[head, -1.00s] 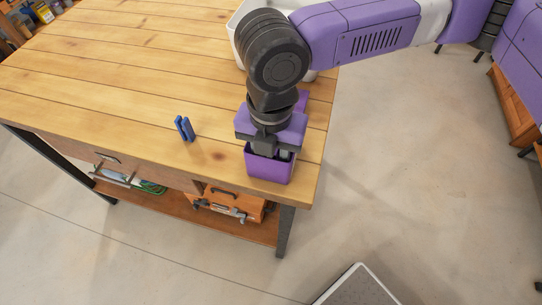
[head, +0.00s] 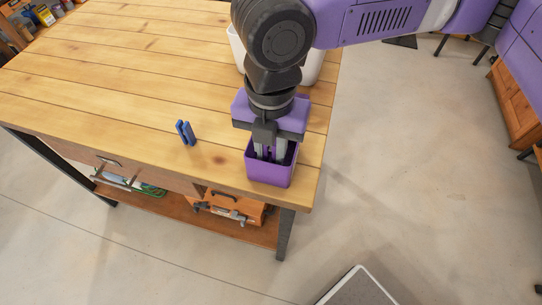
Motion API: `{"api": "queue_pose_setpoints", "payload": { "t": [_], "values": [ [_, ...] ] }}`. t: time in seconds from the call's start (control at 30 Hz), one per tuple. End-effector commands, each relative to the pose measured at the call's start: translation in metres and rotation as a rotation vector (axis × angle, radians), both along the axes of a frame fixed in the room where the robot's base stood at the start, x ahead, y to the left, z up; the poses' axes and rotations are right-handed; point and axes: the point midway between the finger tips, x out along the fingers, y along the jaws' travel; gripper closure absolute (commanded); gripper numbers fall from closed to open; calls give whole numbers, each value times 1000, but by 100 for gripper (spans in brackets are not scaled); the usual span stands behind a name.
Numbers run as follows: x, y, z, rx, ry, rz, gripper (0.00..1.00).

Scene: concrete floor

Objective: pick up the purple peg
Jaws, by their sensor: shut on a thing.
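My gripper (head: 269,158) points down into an open purple box (head: 268,176) near the front right corner of the wooden table. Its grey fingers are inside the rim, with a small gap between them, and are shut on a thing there. The purple peg itself cannot be made out; the fingertips and the held thing are hidden by the box's front wall. The box stands upright on the table.
A white bin (head: 313,66) stands behind my arm on the table (head: 120,75). The table's right and front edges are close to the box. Free tabletop lies to the left. A shelf below holds an orange toolbox (head: 228,208).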

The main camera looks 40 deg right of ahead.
Motion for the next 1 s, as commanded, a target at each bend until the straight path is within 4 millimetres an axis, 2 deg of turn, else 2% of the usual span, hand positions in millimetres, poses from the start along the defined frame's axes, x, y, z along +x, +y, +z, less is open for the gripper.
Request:
{"api": "queue_pose_setpoints", "payload": {
  "t": [0.03, 0.3, 0.5, 0.8, 1.0],
  "values": [
    [0, 0, 14, 0, -3, 0, 100],
    [1, 0, 84, 0, -4, 1, 100],
    [1, 0, 127, 0, -2, 0, 100],
    [0, 0, 166, 0, 0, 1, 100],
    [0, 0, 165, -1, 1, 1, 100]
  ]
}}
